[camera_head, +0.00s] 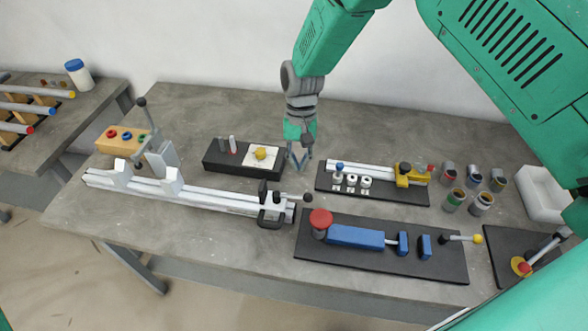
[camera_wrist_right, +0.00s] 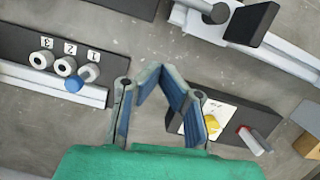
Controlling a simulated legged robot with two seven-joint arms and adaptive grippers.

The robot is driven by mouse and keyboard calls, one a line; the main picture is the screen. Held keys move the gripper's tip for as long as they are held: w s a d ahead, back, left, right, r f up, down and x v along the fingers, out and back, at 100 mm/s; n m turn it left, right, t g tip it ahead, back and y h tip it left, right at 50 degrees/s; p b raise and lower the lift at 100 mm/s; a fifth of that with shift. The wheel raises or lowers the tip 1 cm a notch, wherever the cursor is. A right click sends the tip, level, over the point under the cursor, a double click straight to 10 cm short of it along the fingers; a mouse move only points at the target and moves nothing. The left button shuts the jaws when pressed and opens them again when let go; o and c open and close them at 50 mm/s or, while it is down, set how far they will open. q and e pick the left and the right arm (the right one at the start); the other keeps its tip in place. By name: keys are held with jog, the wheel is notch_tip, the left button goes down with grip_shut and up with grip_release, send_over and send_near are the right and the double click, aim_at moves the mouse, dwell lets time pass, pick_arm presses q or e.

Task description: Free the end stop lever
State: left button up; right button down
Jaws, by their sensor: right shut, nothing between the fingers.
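The frame jig's pale rail (camera_head: 215,200) lies on the left half of the table. A black end stop block (camera_head: 264,192) sits at the rail's right end. A short grey lever with a dark knob (camera_head: 306,197) points right from it. In the right wrist view the end stop (camera_wrist_right: 250,22) and its grey lever (camera_wrist_right: 212,12) show at the top, beyond the fingers. My right gripper (camera_head: 299,166) is shut and empty, pointing down behind the rail end, apart from the lever; it also shows in the right wrist view (camera_wrist_right: 152,72). My left gripper is out of view.
A black box with a yellow knob (camera_head: 260,153) stands just left of my right gripper. A black board with numbered white pieces (camera_head: 400,195) lies to its right. A board with a blue block (camera_head: 355,236) lies in front. Several cups (camera_head: 472,178) stand farther right.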

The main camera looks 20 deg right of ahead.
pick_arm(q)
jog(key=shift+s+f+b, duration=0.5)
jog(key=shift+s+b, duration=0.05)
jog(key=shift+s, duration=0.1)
pick_arm(e)
jog(key=s+v, duration=0.1)
jog(key=v, duration=0.7)
jog(key=shift+s+r, duration=0.25)
jog(key=shift+r, duration=0.2)
jog(key=shift+w+d+f, duration=0.1)
jog(key=shift+d, duration=0.05)
